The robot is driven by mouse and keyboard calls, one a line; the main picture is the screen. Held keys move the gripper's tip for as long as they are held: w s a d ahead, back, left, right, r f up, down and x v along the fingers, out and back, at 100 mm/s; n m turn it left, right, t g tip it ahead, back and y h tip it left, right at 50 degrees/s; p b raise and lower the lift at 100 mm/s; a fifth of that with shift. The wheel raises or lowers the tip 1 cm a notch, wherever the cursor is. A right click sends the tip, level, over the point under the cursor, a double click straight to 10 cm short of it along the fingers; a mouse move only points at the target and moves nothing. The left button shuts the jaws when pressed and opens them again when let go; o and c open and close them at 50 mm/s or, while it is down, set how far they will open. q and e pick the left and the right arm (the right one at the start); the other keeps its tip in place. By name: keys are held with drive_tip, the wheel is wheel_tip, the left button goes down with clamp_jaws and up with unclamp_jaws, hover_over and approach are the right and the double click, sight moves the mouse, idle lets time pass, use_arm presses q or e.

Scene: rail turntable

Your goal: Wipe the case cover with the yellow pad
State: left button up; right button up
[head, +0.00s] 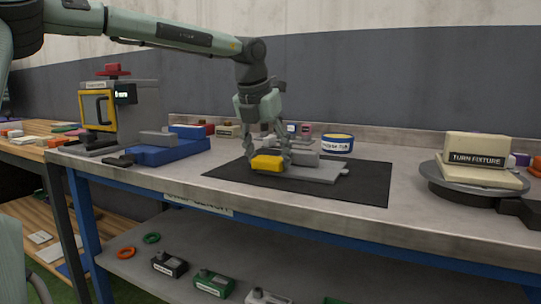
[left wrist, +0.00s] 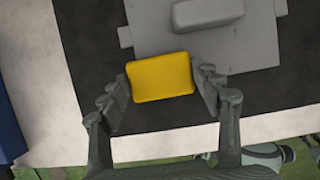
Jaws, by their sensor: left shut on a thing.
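The yellow pad (head: 267,162) is between the fingers of my left gripper (head: 268,155), which is shut on it, over the near left edge of a grey plate-like case cover (head: 318,174). In the left wrist view the yellow pad (left wrist: 160,77) sits between both fingers of the left gripper (left wrist: 160,90) and overlaps the edge of the grey cover (left wrist: 245,53). I cannot tell whether the pad touches the cover. A raised grey block (left wrist: 208,12) stands on the cover. My right gripper is not in view.
The cover lies on a black mat (head: 365,185) on the grey bench. A blue fixture (head: 165,153) stands left and a turntable (head: 470,185) bearing a cream TURN FIXTURE block (head: 478,148) stands right. A blue-and-white tub (head: 337,144) is behind the mat.

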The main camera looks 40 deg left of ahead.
sight(324, 176)
use_arm(q)
drive_tip(key=shift+d, duration=0.15)
drive_tip(key=shift+w+d, duration=0.2)
drive_tip(key=shift+d, duration=0.5)
drive_tip(key=shift+w+d, duration=0.15)
drive_tip(key=shift+d, duration=0.55)
drive_tip(key=shift+d+b, duration=0.1)
drive_tip(key=shift+b, duration=0.2)
drive_tip(key=shift+w+d, duration=0.2)
drive_tip(key=shift+d, duration=0.55)
drive_tip(key=shift+w+d, duration=0.2)
drive_tip(key=shift+d, duration=0.5)
drive_tip(key=shift+w+d+f+b, duration=0.1)
drive_tip(key=shift+w+d+b, duration=0.15)
drive_tip(key=shift+d, duration=0.5)
drive_tip(key=shift+w+d+b, duration=0.1)
drive_tip(key=shift+d+b, duration=0.15)
drive_tip(key=shift+d, duration=0.45)
drive_tip(key=shift+d, duration=0.1)
drive_tip(key=shift+w+d+p, duration=0.15)
drive_tip(key=shift+w+d, duration=0.05)
drive_tip(key=shift+d, duration=0.55)
drive_tip(key=shift+w+d+p, duration=0.15)
drive_tip(key=shift+d, duration=0.6)
